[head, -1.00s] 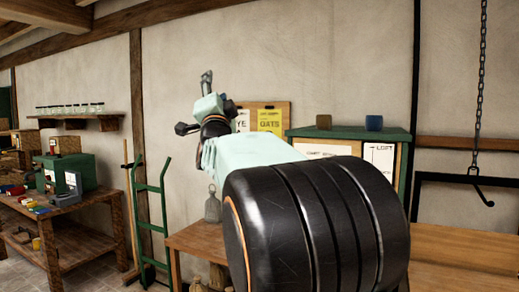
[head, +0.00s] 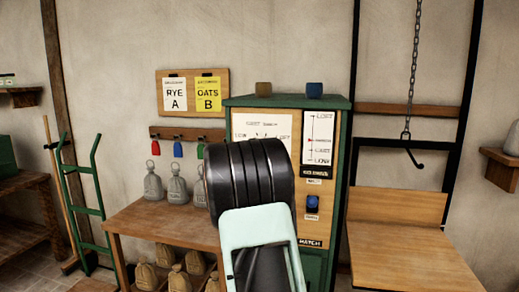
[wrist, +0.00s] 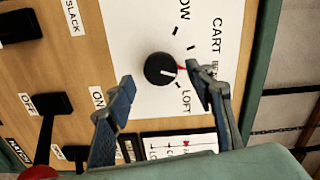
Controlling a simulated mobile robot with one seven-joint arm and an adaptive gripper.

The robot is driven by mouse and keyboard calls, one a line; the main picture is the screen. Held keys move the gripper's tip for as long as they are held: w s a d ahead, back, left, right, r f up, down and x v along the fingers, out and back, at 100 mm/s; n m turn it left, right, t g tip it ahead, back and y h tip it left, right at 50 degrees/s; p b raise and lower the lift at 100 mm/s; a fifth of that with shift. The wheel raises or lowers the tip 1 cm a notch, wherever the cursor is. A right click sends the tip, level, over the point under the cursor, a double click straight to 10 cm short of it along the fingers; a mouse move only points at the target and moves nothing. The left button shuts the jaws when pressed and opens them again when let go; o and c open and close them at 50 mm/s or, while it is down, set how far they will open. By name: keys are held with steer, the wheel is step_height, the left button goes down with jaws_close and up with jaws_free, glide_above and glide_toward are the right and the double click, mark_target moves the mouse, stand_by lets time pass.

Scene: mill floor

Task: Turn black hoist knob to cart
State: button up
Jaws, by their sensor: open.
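The black hoist knob (wrist: 160,69) is round, on a white dial plate marked LOW, CART and LOFT in the wrist view. Its white pointer line faces right in that picture, between the CART and LOFT labels, with a small red mark beside it. My gripper (wrist: 161,90) is open, one finger on each side of the knob and apart from it as seen here. I cannot tell how far the fingertips are from the panel. In the head view the dial plate (head: 250,124) shows on the green-framed cabinet; my arm hides the knob and gripper.
Black switches (wrist: 50,104) marked ON and OFF share the panel. A lift gauge (head: 320,138) is beside the dial. A chain hook (head: 407,155) hangs over a wooden platform (head: 400,260) at the right. Grey sacks (head: 177,185) stand on the bench left.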

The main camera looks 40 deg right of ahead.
steer(key=shift+p+x, duration=0.35)
steer(key=shift+x, duration=1.95)
steer(key=shift+c, duration=0.3)
steer(key=c, duration=1.1)
steer(key=shift+r+n, duration=0.1)
steer(key=shift+n, duration=0.2)
steer(key=n+p, duration=0.1)
steer(key=n, duration=0.2)
steer(key=shift+p, duration=0.35)
steer(key=shift+n+p, duration=0.75)
steer(key=shift+n, duration=1.35)
